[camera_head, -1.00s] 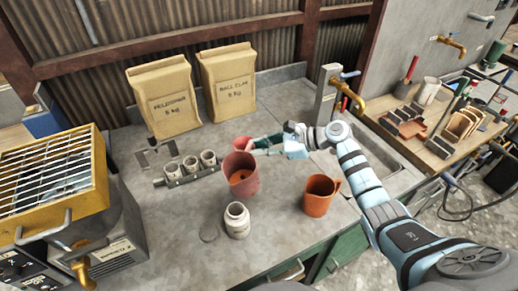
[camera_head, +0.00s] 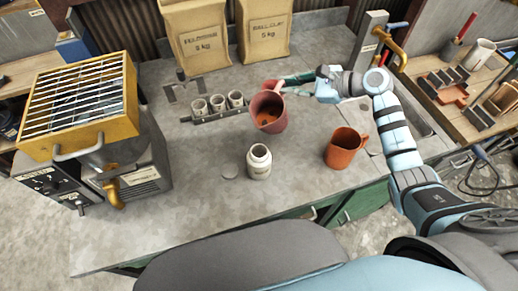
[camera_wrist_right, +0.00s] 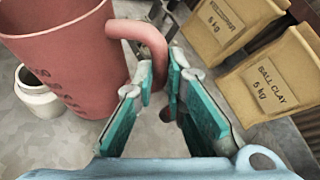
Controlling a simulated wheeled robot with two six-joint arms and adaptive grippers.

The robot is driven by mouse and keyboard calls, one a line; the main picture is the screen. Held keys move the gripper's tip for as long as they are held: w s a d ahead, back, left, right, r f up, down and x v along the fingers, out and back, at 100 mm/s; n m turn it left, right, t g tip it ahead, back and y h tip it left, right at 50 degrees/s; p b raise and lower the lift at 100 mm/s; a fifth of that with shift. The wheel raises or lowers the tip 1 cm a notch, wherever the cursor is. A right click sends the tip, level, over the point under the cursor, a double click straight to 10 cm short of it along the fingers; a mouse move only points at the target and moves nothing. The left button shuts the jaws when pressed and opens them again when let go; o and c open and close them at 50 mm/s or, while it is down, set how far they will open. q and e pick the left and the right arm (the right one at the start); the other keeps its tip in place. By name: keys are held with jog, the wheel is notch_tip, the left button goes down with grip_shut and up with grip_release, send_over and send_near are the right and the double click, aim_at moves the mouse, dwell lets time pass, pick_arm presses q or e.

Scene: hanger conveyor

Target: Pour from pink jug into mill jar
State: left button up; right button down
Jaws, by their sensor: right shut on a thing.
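The pink jug (camera_head: 268,108) is at the middle of the bench in the head view, behind the mill jar, with dark orange contents visible inside. My right gripper (camera_head: 287,84) is shut on its handle. In the right wrist view, my right gripper (camera_wrist_right: 160,75) has its teal fingers at either side of the pink handle (camera_wrist_right: 152,42), and the jug body (camera_wrist_right: 70,55) fills the upper left. The mill jar (camera_head: 259,164) is white, upright and open-mouthed in front of the jug, apart from it. It also shows partly behind the jug in the wrist view (camera_wrist_right: 38,100). My left gripper is out of view.
An orange jug (camera_head: 345,150) stands to the right of the jar. A grey disc (camera_head: 229,171) lies left of the jar. A rack of small cups (camera_head: 218,114) and two clay bags (camera_head: 195,38) stand behind. A yellow-topped kiln-like unit (camera_head: 85,105) is left.

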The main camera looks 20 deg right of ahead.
aim_at(284, 82)
jog(key=shift+r, duration=0.15)
jog(key=shift+a+r+n, duration=0.15)
jog(key=shift+r+n, duration=0.15)
jog(key=shift+n, duration=0.1)
jog(key=shift+t, duration=0.3)
jog(key=shift+s+a+r+n+h, duration=0.1)
jog(key=shift+s+r+n+h, duration=0.05)
jog(key=shift+r+n+h, duration=0.2)
jog(key=shift+t, duration=0.3)
jog(key=shift+s+a+r+n, duration=0.15)
jog(key=shift+s+r+n, duration=0.05)
jog(key=shift+r+n, duration=0.15)
jog(key=shift+a, duration=0.1)
dwell(0.4)
jog(key=shift+s+a+r+n+t+h, duration=0.15)
jog(key=shift+s+n+t+h, duration=0.1)
jog(key=shift+n+t, duration=0.2)
